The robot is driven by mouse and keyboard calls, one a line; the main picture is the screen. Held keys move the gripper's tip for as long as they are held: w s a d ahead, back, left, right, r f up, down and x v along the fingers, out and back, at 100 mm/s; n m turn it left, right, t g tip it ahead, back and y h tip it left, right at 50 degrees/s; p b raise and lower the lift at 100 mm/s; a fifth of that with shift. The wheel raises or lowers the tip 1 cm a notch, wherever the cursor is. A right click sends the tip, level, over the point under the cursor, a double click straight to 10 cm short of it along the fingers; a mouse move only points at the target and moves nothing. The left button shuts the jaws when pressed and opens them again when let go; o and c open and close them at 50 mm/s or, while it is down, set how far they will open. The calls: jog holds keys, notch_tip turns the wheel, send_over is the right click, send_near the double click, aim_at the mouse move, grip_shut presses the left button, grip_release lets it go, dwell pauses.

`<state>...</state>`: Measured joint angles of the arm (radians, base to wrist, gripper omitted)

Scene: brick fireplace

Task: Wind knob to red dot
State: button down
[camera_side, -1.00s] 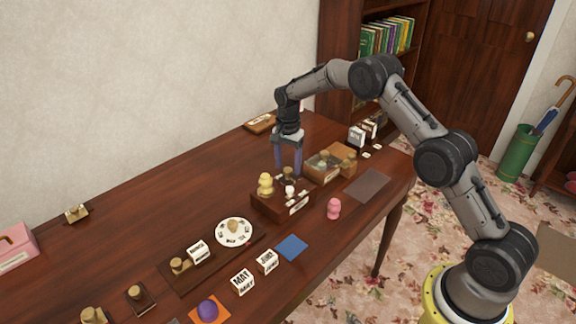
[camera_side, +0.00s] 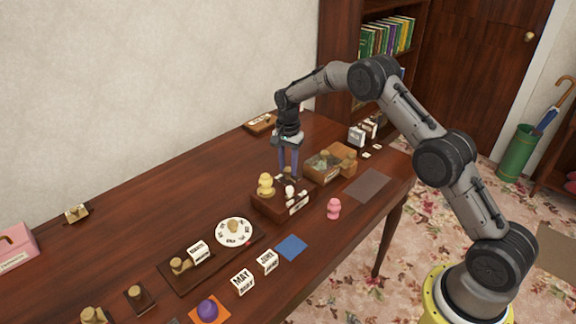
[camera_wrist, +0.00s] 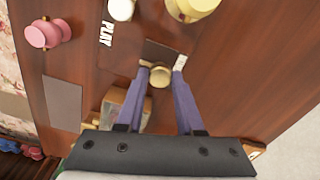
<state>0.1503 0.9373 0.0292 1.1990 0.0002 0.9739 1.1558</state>
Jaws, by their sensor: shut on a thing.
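A brass-coloured knob (camera_wrist: 160,76) sits on the dark wooden box (camera_side: 268,203), which carries a light label reading PLAY (camera_wrist: 106,34) in the wrist view. My gripper (camera_wrist: 160,70) is shut on this knob, one purple finger on each side. In the side view my gripper (camera_side: 289,174) points down at the back of the box and largely hides the knob. A yellow figure (camera_side: 266,184) and a small white piece (camera_side: 290,191) stand on the box. I cannot make out a red dot beside the held knob; a small red spot (camera_side: 248,243) shows near the white dial.
A lidded wooden box (camera_side: 330,163) stands close on the right of my gripper. A pink figure (camera_side: 334,208) and a brown mat (camera_side: 367,187) lie in front. The white dial (camera_side: 234,231) and word blocks are at the left.

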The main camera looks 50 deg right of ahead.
jog(key=n, duration=0.3)
jog(key=shift+n, duration=0.4)
jog(key=n, duration=0.3)
jog(key=shift+n, duration=0.3)
jog(key=n, duration=1.3)
jog(key=shift+n, duration=0.3)
jog(key=n, duration=0.6)
jog(key=shift+n, duration=0.3)
